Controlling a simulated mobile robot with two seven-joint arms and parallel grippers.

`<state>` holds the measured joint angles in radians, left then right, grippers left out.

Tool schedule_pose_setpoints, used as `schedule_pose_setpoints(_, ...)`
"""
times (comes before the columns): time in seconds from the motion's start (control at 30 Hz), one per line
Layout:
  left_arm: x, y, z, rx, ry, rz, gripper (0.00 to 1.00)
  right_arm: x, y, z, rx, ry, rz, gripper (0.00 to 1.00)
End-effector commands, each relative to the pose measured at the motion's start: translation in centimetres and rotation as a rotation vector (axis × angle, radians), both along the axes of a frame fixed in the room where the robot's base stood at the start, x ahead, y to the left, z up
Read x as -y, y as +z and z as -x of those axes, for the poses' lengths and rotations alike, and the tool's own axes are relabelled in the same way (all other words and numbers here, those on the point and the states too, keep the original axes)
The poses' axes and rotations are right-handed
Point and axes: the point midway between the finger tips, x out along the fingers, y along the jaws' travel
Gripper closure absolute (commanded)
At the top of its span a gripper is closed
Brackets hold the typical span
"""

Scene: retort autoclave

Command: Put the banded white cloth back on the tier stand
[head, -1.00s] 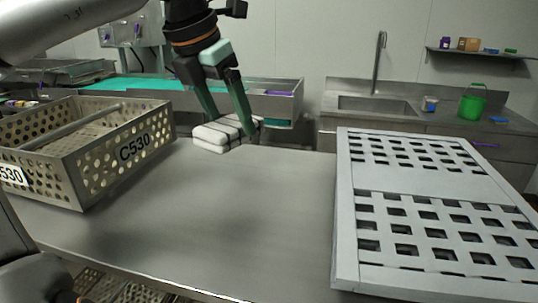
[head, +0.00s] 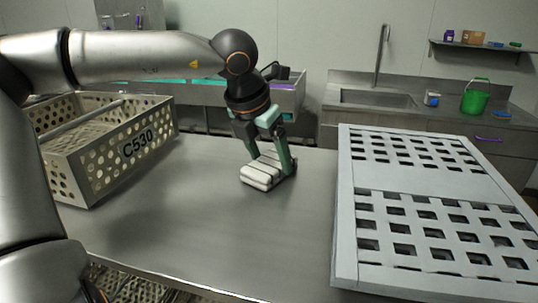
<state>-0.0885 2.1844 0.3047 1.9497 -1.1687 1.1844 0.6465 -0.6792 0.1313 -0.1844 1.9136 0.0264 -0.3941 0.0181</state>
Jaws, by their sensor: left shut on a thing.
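The banded white cloth (head: 260,175) is a folded white stack with dark bands, over the middle of the steel table. My left gripper (head: 273,158) comes down from above and is shut on it, with green fingers at its far and right sides. I cannot tell whether the cloth touches the table or hangs just above it. A large pale grey slotted rack (head: 425,182) with rows of square holes is at the right; I cannot tell whether it is the tier stand. My right gripper is not in view.
A perforated metal basket (head: 100,172) marked C530 stands at the left of the steel table (head: 210,235). Behind are a sink (head: 375,100), a green bucket (head: 475,97) and a shelf (head: 485,45).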

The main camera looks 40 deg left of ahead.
Motion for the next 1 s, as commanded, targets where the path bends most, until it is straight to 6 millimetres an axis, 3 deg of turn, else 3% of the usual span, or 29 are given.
schedule_pose_setpoints(0.2,0.0,-0.3,0.0,0.001,0.000,-0.001,0.64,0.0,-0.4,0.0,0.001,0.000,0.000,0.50)
schedule_pose_setpoints(0.23,0.0,-0.3,0.0,0.001,0.000,-0.001,0.19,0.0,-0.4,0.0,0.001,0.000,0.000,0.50)
schedule_pose_setpoints(0.4,0.0,-0.2,0.0,0.000,0.000,-0.001,0.00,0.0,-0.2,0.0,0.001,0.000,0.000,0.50)
schedule_pose_setpoints(0.77,0.0,0.5,0.1,0.003,0.000,-0.001,0.00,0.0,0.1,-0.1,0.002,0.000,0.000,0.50)
schedule_pose_setpoints(1.0,0.2,4.9,1.9,0.007,0.002,-0.002,0.00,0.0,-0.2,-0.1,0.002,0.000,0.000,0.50)
